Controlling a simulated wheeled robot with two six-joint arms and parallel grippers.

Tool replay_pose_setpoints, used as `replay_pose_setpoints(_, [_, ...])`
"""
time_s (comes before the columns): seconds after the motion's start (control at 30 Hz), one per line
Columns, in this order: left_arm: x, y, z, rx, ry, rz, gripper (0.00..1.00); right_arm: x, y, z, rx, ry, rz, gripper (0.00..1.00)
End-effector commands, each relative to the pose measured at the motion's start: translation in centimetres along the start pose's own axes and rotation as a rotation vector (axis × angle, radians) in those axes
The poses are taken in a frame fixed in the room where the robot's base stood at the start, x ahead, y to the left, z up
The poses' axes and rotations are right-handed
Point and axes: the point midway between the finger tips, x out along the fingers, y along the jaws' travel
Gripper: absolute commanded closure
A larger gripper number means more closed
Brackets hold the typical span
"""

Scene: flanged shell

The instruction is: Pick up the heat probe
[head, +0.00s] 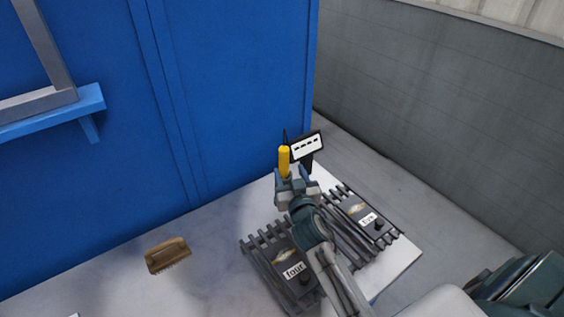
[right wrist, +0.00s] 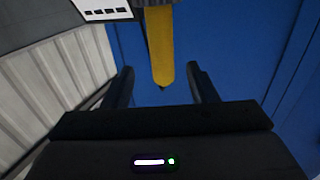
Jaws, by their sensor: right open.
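The heat probe shows as a yellow handle (head: 284,161) with a dark thin tip, upright beside a small black stand with a white display (head: 307,146). My right gripper (head: 292,183) is at the yellow handle in the head view. In the right wrist view, the yellow handle (right wrist: 160,50) hangs between the two dark fingers of my right gripper (right wrist: 160,85), with gaps on both sides. The fingers are apart and not closed on it. The white display (right wrist: 100,8) shows at the top left there. My left gripper is not in view.
Two dark finned units stand on the pale table, one labelled "four" (head: 294,271) and one at the right (head: 367,219). A brown brush (head: 167,255) lies left. A blue wall (head: 230,90) stands behind. The table between brush and units is clear.

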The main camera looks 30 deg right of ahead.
Motion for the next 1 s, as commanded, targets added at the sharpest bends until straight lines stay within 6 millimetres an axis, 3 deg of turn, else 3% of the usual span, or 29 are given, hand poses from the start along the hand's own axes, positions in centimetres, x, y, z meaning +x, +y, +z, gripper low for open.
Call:
replay_pose_setpoints(0.27, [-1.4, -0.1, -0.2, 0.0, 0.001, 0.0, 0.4, 2.4, -0.1, -0.5, 0.0, -0.001, 0.001, 0.48])
replay_pose_setpoints(0.53, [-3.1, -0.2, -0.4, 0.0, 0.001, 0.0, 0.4, 6.1, -0.2, -0.6, -0.002, -0.001, 0.001, 0.48])
replay_pose_setpoints(0.83, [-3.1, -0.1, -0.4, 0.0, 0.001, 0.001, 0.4, 6.7, -0.2, -0.3, 0.0, -0.001, 0.001, 0.48])
replay_pose_setpoints(0.87, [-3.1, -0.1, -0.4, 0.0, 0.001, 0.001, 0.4, 6.7, -0.2, -0.3, 0.0, -0.001, 0.001, 0.5])
replay_pose_setpoints(1.0, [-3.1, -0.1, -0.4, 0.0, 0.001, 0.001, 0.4, 6.6, -0.2, -0.3, 0.0, -0.001, 0.001, 0.77])
